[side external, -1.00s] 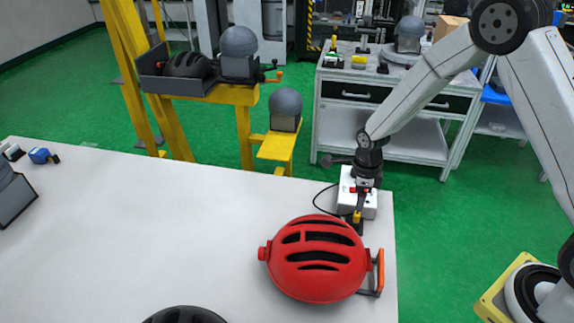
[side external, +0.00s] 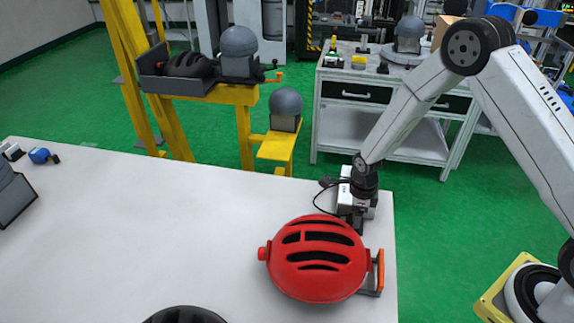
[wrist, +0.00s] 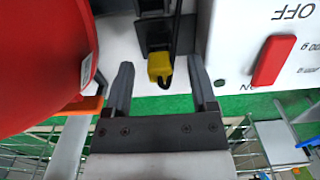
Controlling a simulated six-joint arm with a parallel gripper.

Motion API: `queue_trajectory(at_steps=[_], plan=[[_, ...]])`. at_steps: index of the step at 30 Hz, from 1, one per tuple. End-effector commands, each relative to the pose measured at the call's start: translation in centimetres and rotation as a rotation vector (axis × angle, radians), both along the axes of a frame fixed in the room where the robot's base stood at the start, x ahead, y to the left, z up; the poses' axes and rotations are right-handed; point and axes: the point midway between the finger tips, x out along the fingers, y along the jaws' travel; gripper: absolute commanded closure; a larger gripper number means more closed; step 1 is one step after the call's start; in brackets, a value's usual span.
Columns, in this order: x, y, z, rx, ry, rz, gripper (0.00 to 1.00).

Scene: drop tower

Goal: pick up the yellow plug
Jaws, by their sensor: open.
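The yellow plug (wrist: 160,70) shows in the wrist view, on the end of a dark part at the table edge. My gripper (wrist: 160,64) is open, with one dark finger on either side of the plug and a visible gap on each side. It is not closed on the plug. In the side external view my gripper (side external: 352,218) is low over the table's far right corner, between the white box (side external: 346,176) and the red helmet (side external: 316,260). The plug is hidden there behind the gripper.
In the wrist view the red helmet (wrist: 40,60) is close to the left finger, and the white box with its red switch (wrist: 272,60) is close to the right finger. A black cable runs beside the box. The left part of the white table (side external: 150,230) is mostly clear.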

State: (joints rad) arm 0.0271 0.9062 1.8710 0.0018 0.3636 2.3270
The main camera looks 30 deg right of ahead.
Motion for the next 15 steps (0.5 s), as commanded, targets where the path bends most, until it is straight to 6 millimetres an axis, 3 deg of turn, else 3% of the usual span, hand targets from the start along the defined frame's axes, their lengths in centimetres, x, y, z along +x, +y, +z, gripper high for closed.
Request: queue_trajectory(at_steps=[15], plan=[[0.03,-0.01,-0.67,0.000,-0.001,0.000,0.26]])
